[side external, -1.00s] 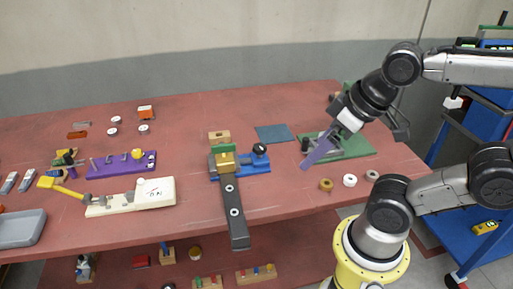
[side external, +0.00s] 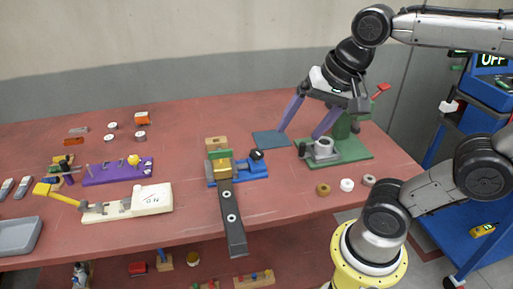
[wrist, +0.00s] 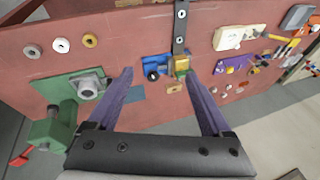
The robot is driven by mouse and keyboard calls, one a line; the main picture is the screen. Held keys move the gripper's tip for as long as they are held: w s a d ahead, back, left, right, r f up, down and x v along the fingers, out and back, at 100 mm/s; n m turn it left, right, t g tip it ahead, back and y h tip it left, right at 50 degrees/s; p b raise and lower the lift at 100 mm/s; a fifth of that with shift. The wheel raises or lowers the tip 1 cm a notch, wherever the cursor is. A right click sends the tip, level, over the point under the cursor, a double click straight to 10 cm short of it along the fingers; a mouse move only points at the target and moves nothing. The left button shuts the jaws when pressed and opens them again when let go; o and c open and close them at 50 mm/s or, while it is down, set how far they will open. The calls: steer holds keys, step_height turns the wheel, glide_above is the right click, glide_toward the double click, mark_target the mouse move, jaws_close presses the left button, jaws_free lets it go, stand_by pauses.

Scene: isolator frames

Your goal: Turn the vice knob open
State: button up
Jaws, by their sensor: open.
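A blue vice-like fixture (side external: 252,170) with a round black knob (side external: 257,154) sits at the middle of the red table. A brass block (side external: 219,166) with a green part is beside the knob, and a long dark bar (side external: 232,215) runs from it over the front edge. My gripper (side external: 299,133) is open and empty, its two purple fingers spread wide above the table, right of the knob and apart from it. In the wrist view, the black knob (wrist: 152,75) appears between the fingertips, farther away, with the blue fixture (wrist: 160,59) around it.
A green-based machine (side external: 345,153) with a grey cylinder and red handle stands right, below my gripper. A flat blue plate (side external: 271,139) lies behind the knob. Several small rings lie at the front right. A purple rack (side external: 118,171) and a white switch block (side external: 152,198) are left.

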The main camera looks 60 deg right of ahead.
steer(key=w+d+r+m+g, duration=0.1)
steer(key=w+d+r+m, duration=0.1)
steer(key=w+m, duration=0.3)
steer(key=m+g, duration=0.4)
steer(key=m, duration=0.4)
glide_above(256, 151)
step_height(256, 151, down, 9)
step_height(256, 151, down, 12)
steer(key=shift+s+f, duration=0.1)
steer(key=shift+f, duration=0.15)
steer(key=shift+c, duration=0.3)
jaws_close()
